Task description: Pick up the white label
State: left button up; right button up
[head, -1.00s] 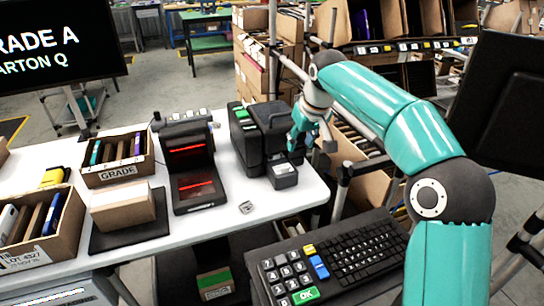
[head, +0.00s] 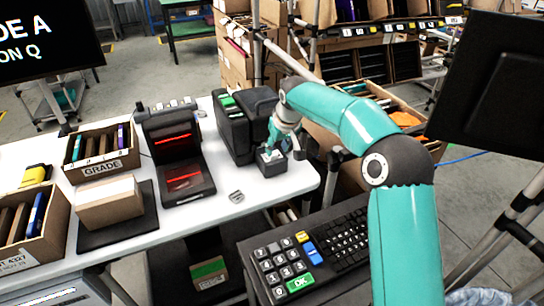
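A black label printer (head: 243,122) stands on the white table. A small pale patch that looks like the white label (head: 270,155) shows on the low black block at its front. My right gripper (head: 276,140) is small and teal, and points down just above and behind this patch. Its fingers partly merge with the dark printer, so I cannot tell whether they touch the label or how far apart they are. My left gripper is not in view.
A black scanner (head: 180,150) with red light lines stands left of the printer. A closed carton (head: 110,205) lies on a dark pad. A small grey piece (head: 237,196) lies on the table (head: 225,220). A keyboard (head: 310,250) is in front.

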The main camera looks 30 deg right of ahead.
aim_at(275, 156)
jog(key=p+x, duration=0.1)
jog(key=x, duration=0.4)
jog(key=shift+d, duration=0.15)
jog(key=c, duration=0.5)
